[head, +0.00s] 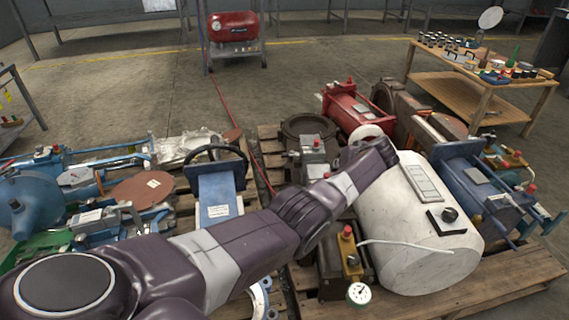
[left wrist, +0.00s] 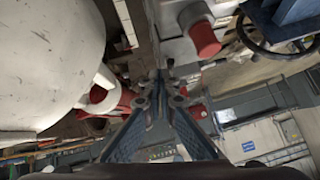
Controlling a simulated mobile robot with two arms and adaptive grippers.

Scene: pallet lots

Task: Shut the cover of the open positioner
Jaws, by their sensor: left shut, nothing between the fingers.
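My left arm reaches from the lower left across the pallets in the head view, and its hand end is above the white tank's far end. The left gripper's fingers (left wrist: 162,78) show in the left wrist view, with tips together and nothing between them; in the head view the arm hides them. A grey box with a red knob (head: 315,143) stands just left of the hand; a red knob on a grey body (left wrist: 205,38) is near the fingertips in the left wrist view. I cannot tell which unit is the open positioner, or see a raised cover. My right gripper is not in view.
A white tank (head: 405,205) lies right of my arm, with a yellow unit (head: 349,247) and a gauge (head: 360,293) beside it. A blue actuator with a black handwheel (head: 215,155) stands left. A wooden table (head: 450,88) is behind right.

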